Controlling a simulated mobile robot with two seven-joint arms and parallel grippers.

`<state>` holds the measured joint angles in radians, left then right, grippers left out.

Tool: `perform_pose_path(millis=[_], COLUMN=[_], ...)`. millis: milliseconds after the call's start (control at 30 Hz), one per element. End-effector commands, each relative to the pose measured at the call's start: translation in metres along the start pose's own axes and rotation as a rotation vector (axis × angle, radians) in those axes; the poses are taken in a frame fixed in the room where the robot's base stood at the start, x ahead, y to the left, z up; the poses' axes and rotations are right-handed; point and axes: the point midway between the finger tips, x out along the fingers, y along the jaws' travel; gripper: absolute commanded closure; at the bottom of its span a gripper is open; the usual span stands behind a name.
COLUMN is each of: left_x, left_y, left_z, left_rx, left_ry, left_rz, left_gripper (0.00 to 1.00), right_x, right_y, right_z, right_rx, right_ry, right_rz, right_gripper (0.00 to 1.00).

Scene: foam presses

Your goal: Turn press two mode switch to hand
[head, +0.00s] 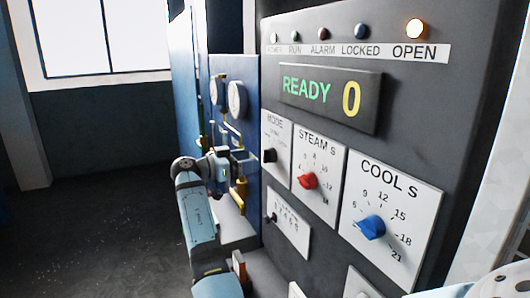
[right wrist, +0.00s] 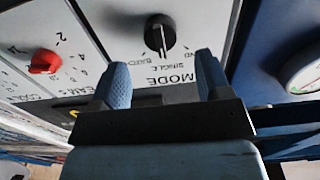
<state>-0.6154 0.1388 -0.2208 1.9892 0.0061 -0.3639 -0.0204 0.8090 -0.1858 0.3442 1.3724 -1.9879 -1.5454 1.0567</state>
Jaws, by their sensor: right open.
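The mode switch is a black knob (right wrist: 160,33) on a white plate. It shows upside down in the right wrist view, with a white pointer line towards the SINGLE label. Part of the lettering beside it is hidden by a finger. In the head view the knob (head: 269,156) sits at the left of the panel under the word MODE. My right gripper (right wrist: 163,82) is open and empty, its two blue fingers spread in front of the plate, apart from the knob. In the head view the gripper (head: 244,160) is at the panel's left edge. My left gripper is not in view.
A red steam knob (head: 307,181) and a blue cool knob (head: 371,228) are right of the mode switch. Above is a display (head: 330,97) reading READY 0; the OPEN lamp (head: 415,29) is lit. Gauges (head: 237,99) and brass pipes stand left. The floor at left is clear.

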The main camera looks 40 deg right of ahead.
Motion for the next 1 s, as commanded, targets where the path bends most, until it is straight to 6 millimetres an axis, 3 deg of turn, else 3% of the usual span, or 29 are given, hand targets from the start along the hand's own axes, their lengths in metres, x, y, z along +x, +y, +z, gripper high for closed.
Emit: perform_pose_path(millis=[100,300,700,733,933,1000], left_x=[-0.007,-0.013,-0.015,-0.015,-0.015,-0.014], left_y=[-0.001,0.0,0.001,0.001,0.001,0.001], left_z=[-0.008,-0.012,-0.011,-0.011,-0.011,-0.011], left_rx=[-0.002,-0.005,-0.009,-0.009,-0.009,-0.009], left_ry=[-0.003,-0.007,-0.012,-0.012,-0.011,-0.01], left_rz=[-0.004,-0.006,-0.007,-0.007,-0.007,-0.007], left_gripper=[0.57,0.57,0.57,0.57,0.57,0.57], right_x=[0.024,0.05,0.059,0.059,0.059,0.059], right_y=[0.0,0.0,0.0,0.0,0.0,0.0], right_z=[-0.003,-0.002,0.001,0.001,0.001,0.001], right_rx=[-0.001,0.0,0.0,0.0,0.0,0.0], right_ry=[0.0,0.0,0.0,0.0,0.0,0.0], right_rz=[0.002,0.0,-0.002,-0.002,-0.002,-0.002], right_gripper=[0.3,0.3,0.3,0.32,0.78,0.78])
